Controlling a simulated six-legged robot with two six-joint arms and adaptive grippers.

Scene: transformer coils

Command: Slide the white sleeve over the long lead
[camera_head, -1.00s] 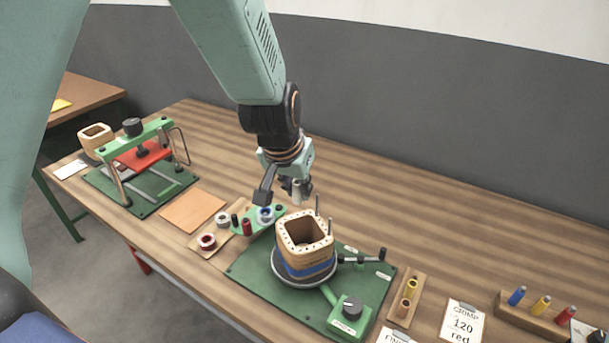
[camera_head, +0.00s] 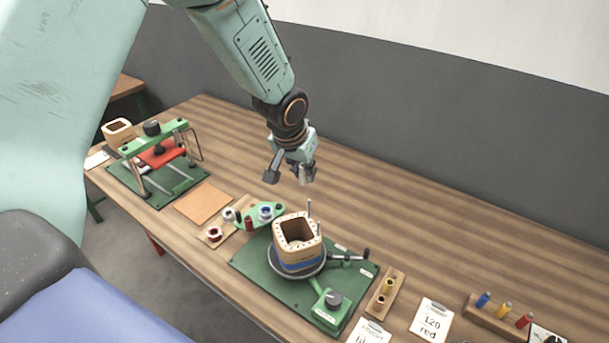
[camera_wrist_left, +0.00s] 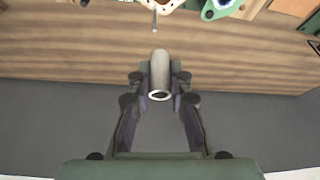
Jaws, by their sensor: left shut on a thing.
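The white sleeve (camera_wrist_left: 159,72), a pale tube, is held between the fingertips of my left gripper (camera_wrist_left: 159,88) in the left wrist view. In the head view my left gripper (camera_head: 303,172) is in the air, above and behind the wooden coil (camera_head: 297,258) in the picture. Two thin upright leads rise from the coil's right side; the taller-looking lead (camera_head: 309,208) has its tip just below the sleeve in the picture. A lead (camera_wrist_left: 154,20) also shows in the left wrist view, apart from the sleeve. My right gripper is not in view.
The coil sits on a round turntable on a green base (camera_head: 275,283). A small green holder (camera_head: 251,220) with spools is left of it. A wooden block (camera_head: 380,300) with yellow pieces is at right. A red-and-green press (camera_head: 160,155) stands far left. The back of the table is clear.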

